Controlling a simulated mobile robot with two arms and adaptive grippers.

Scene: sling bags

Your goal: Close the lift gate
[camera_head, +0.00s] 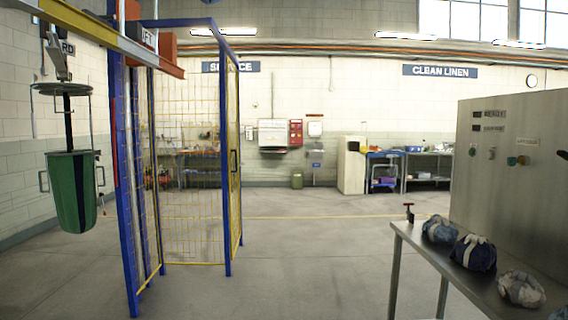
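The lift stands at the left as a blue-framed cage (225,150) with yellow wire mesh and a sign above it. A narrow yellow mesh panel (236,195) with a dark upright handle (234,160) stands at the cage's right side, seen nearly edge-on. It looks like the gate. Its edge is by the right blue post, and I cannot tell for sure whether it is latched or swung out. More mesh shows through the frame's opening. Neither of my grippers is in view, and nothing is seen touching the gate.
A green tapered container (75,190) hangs at the left under a round plate (62,89). A metal table (430,262) with several tied cloth bundles stands at the right, before a steel cabinet (515,175). The middle floor (300,245) is clear. Benches line the back wall.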

